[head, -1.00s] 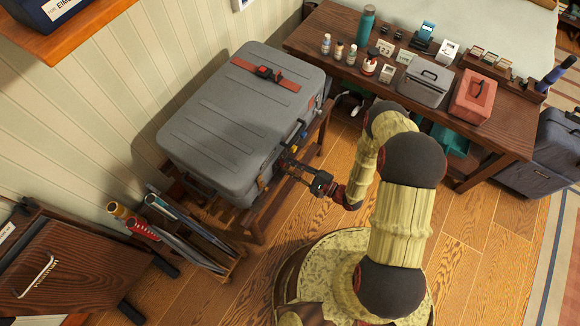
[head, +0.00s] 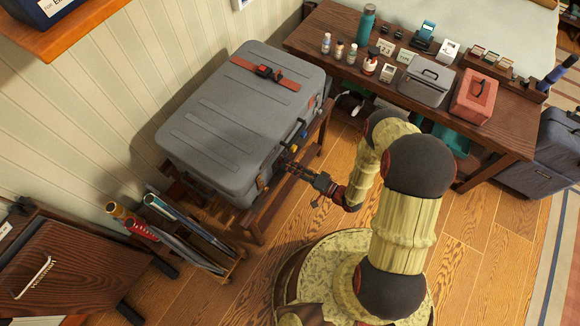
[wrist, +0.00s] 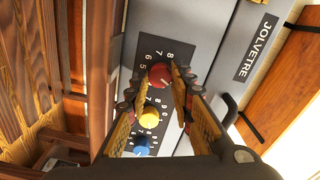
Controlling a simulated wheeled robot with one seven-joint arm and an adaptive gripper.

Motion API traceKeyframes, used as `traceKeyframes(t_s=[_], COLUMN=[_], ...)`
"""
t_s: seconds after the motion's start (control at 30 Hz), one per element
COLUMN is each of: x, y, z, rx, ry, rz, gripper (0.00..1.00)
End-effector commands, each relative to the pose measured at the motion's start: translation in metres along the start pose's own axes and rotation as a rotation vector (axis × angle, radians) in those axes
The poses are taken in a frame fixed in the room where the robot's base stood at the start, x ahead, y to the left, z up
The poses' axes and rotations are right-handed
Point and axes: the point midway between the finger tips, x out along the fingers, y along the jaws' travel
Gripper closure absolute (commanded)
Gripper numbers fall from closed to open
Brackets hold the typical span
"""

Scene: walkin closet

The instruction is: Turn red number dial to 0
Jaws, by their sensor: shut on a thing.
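A grey hard suitcase (head: 225,120) lies on a wooden rack, with dials on its side facing my arm. In the wrist view the red dial (wrist: 160,76) sits on a dark plate with white numerals. A yellow dial (wrist: 149,118) and a blue dial (wrist: 141,147) are in line below it. My gripper (wrist: 158,82) has its fingertips on either side of the red dial and is shut on it. It also shows in the head view (head: 287,163), against the suitcase's side. The red dial's exact setting is too small to read.
A black handle (wrist: 231,107) stands out to the right of the dials. A dark wooden table (head: 460,118) with bottles and boxes stands at the upper right. A rack of rolled tubes (head: 180,235) is left of my arm. Wooden floor is open at the lower right.

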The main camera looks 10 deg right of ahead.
Motion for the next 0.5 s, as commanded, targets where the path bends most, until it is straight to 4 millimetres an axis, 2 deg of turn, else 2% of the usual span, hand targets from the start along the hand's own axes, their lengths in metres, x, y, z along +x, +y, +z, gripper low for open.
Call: traceKeyframes(t_s=[0.5], x=[-0.0001], y=[0.0008], z=[0.0013], rx=[-0.394], ry=[0.008], rz=[0.0], gripper=[1.0])
